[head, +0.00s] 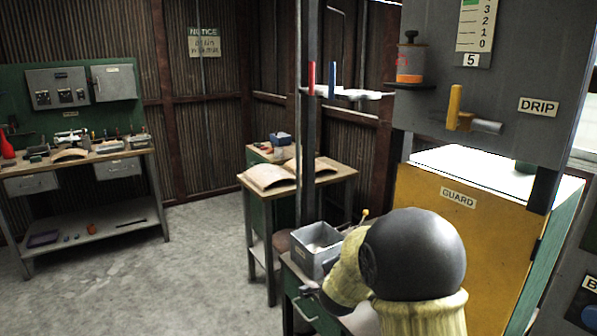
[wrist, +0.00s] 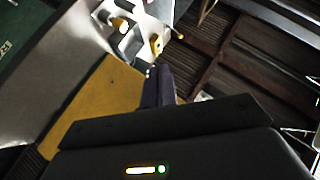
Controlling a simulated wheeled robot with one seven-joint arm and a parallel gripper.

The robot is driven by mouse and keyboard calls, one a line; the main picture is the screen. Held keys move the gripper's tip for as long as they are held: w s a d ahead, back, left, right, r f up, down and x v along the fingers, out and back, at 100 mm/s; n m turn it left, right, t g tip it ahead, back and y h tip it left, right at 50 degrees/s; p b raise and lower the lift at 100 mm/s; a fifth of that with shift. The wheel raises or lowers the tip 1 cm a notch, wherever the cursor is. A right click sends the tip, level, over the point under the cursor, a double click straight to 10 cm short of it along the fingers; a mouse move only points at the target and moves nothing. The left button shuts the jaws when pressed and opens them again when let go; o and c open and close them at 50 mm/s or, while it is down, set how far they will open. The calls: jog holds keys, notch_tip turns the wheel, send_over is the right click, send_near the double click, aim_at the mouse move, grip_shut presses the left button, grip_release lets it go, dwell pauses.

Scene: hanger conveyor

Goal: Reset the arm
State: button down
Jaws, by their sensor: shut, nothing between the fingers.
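My gripper (wrist: 158,88) shows in the wrist view, its dark fingers together in the middle with nothing between them. It touches nothing that I can see. In the head view my arm, with a dark round joint and pale yellowish covering, fills the lower right, and the gripper itself cannot be made out. The yellow guard (head: 437,238) stands just behind and to the right of the arm. It also shows, tilted, as a yellow panel in the wrist view (wrist: 97,108).
A grey bin (head: 312,250) on a green cabinet (head: 292,292) stands close left of my arm. A grey panel (head: 430,100) with a yellow lever (head: 454,106) hangs above. The floor (head: 185,270) at left is clear.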

jog(key=s+d+n+g+y+p, duration=0.1)
jog(key=s+n+g, duration=0.3)
jog(key=s, duration=1)
jog(key=s+d+r+n+g+y+p, duration=0.1)
jog(key=s+n+g+p, duration=0.3)
jog(key=s+n, duration=0.5)
jog(key=s+d+g, duration=0.1)
jog(key=s, duration=0.5)
jog(key=shift+r+n+y, duration=0.2)
jog(key=shift+n+y, duration=0.2)
jog(key=shift+s, duration=0.15)
